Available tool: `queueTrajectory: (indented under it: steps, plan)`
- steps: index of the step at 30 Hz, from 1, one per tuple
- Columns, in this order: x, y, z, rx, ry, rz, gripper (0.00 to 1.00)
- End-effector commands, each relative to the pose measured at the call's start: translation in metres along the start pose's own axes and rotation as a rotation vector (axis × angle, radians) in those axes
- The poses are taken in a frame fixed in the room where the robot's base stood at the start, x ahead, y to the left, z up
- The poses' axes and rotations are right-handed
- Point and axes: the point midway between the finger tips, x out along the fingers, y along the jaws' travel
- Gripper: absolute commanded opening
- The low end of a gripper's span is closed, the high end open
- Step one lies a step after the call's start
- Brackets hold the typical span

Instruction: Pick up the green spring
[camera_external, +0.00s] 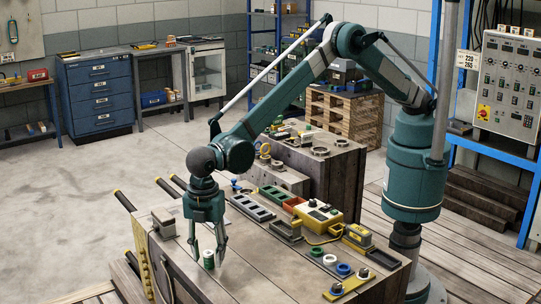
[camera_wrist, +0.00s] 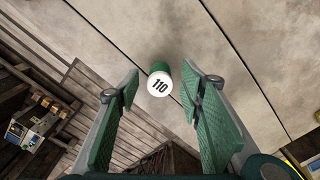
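A short upright green cylinder (camera_external: 208,259) stands on the wooden bench top below my gripper; it looks like the green spring, though no coils can be made out. In the wrist view the green-padded fingers are wide apart, with a gap to the cylinder on both sides. Nothing is held.
A grey block (camera_external: 163,225) stands at the bench's left edge. To the right are dark trays (camera_external: 251,207), a yellow control box (camera_external: 316,215), and a row of white, blue and green rings (camera_external: 330,260). The bench top just right of my gripper is clear.

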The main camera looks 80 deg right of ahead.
Motion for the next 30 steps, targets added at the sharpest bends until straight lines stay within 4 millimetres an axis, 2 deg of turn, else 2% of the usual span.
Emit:
queueTrajectory:
  steps: [12, 13, 20, 30]
  plan:
    - [-0.0004, 0.0, 0.0, 0.0, 0.0, 0.0, 0.38]
    - [-0.0004, 0.0, 0.0, 0.0, 0.0, 0.0, 0.37]
    - [-0.0004, 0.0, 0.0001, 0.0, 0.0, 0.0, 0.08]
    - [-0.002, -0.0001, 0.0001, 0.0, 0.0, 0.0, 0.08]
